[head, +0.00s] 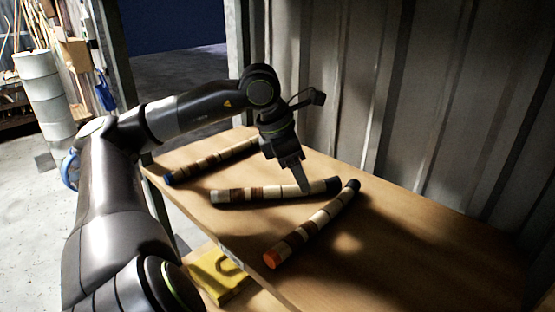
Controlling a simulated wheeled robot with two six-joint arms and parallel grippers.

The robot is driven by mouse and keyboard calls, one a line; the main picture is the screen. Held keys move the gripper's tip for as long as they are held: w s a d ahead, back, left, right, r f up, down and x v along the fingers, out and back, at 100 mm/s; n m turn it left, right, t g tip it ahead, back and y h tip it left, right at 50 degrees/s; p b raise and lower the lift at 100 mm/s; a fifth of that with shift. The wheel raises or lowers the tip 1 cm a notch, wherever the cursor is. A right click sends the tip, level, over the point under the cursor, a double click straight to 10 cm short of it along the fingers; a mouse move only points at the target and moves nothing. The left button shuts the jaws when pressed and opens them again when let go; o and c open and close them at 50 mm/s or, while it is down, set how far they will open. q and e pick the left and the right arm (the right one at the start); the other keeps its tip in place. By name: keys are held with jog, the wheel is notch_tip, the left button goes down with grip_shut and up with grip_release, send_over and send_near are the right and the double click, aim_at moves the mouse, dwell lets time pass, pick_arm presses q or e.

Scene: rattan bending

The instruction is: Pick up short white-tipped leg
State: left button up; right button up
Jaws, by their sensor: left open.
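The short white-tipped leg (262,194) lies across the middle of the wooden table, its white tip toward the left and its dark end toward the right. It has brown and cream bands. My left gripper (306,188) points down over the right part of this leg, close to it; I cannot tell whether its fingers touch the leg. The gripper is open, and its fingers hide a small part of the leg. My right gripper is not in view.
A blue-tipped leg (207,163) lies behind on the table (420,250). An orange-tipped leg (310,229) lies in front, its dark end near the white-tipped leg's dark end. A corrugated wall (400,100) stands behind the table. A yellow object (217,281) is below its front edge.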

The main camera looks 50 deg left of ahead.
pick_arm(q)
jog(key=shift+p+x, duration=0.4)
jog(key=shift+x, duration=1.1)
jog(key=shift+r, duration=0.1)
grip_shut()
notch_tip(320, 180, up, 10)
jog(key=shift+s, duration=0.1)
